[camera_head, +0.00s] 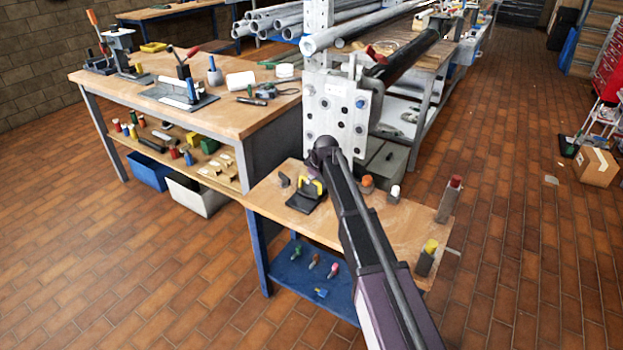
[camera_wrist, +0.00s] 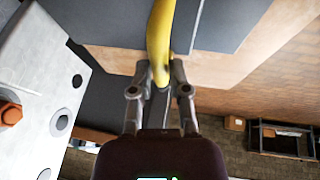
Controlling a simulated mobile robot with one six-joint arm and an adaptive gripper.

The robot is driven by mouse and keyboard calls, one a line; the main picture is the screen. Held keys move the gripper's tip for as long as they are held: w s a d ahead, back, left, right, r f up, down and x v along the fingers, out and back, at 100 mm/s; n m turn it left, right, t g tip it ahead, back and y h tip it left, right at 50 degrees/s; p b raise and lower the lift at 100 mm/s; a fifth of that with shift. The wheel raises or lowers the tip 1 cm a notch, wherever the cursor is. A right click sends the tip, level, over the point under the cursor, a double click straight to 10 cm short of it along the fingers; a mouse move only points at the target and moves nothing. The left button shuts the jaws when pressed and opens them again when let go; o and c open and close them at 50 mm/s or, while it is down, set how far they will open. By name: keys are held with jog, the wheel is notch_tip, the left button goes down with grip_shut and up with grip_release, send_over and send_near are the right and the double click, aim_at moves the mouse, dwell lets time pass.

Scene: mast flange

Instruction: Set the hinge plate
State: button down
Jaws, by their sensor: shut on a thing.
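A dark plate (camera_head: 303,203) with a yellow handle (camera_head: 311,187) is at the small front bench, just below the pale upright flange (camera_head: 335,105) with its bolt holes. It looks like the hinge plate. In the wrist view the curved yellow handle (camera_wrist: 159,32) runs between the two fingers of my gripper (camera_wrist: 160,75), which are shut on it. The dark plate (camera_wrist: 222,22) shows behind the handle. The flange face (camera_wrist: 62,80) stands close on the left. In the head view my arm hides most of the gripper; I cannot tell whether the plate touches the bench.
An orange bolt (camera_wrist: 9,113) sticks out of the flange. On the front bench (camera_head: 285,222) stand an orange-topped piece (camera_head: 366,182), a red-topped block (camera_head: 449,200) and a yellow-topped block (camera_head: 427,260). A larger workbench (camera_head: 215,122) with tools is at the left.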

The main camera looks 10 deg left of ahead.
jog(key=w+d, duration=0.1)
jog(key=w, duration=0.2)
jog(key=w+d, duration=0.2)
jog(key=w, duration=0.1)
jog(key=w+d, duration=0.1)
jog(key=w, duration=0.2)
jog(key=shift+w+d, duration=0.2)
jog(key=shift+w, duration=0.05)
jog(key=c, duration=0.6)
grip_release()
jog(key=shift+w, duration=0.1)
jog(key=shift+s, duration=0.2)
